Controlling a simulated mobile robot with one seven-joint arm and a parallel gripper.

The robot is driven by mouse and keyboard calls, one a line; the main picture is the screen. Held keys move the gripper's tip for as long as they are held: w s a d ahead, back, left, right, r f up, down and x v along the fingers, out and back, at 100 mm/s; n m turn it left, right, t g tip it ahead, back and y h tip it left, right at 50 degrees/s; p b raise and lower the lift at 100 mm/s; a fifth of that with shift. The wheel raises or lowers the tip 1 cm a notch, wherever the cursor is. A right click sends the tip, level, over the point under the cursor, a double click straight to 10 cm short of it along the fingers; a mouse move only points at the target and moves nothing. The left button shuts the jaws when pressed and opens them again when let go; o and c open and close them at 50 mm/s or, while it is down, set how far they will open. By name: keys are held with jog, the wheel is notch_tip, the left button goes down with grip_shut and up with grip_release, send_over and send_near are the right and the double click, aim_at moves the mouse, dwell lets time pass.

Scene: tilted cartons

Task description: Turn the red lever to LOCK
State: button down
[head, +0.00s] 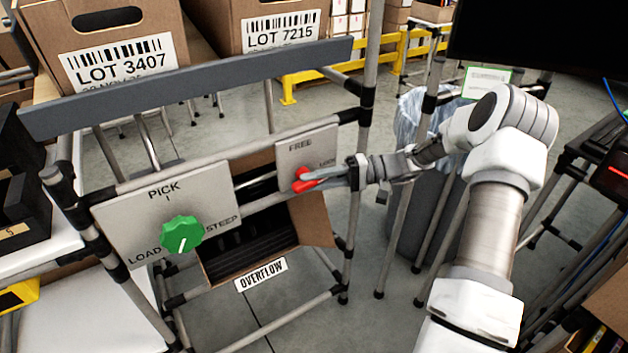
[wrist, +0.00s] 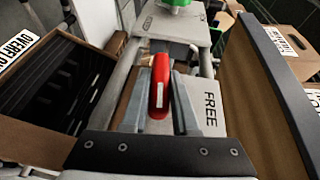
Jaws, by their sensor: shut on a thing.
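The red lever (head: 303,181) is mounted on a small grey panel (head: 312,146) marked FREE at its top and LOCK, partly hard to read, at its right. The lever's handle points right in the head view, to the side where LOCK is printed. In the wrist view the red lever (wrist: 159,86) lies lengthwise between my fingers, with FREE to its right; LOCK does not show there. My gripper (head: 318,180) reaches in from the right and is shut on the lever. The gripper's fingers (wrist: 160,103) flank it on both sides and hide part of the panel.
A larger panel with a green knob (head: 182,234) stands to the left. An open carton (head: 318,222) marked OVERFLOW sits below the lever panel. A grey rail (head: 200,88) and LOT cartons (head: 115,25) are above. A bin (head: 428,190) stands at right behind my arm.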

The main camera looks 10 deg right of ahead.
jog(key=shift+w+r+y, duration=0.1)
jog(key=shift+w+y, duration=0.2)
jog(key=shift+y, duration=0.2)
jog(key=shift+m, duration=0.3)
jog(key=c, duration=0.7)
grip_release()
jog(key=shift+d, duration=0.1)
jog(key=d, duration=0.5)
jog(key=s+d+p, duration=0.1)
jog(key=d, duration=0.5)
jog(key=d+p, duration=0.1)
jog(key=d, duration=0.5)
jog(key=shift+s+d+f, duration=0.1)
jog(key=shift+s+f, duration=0.1)
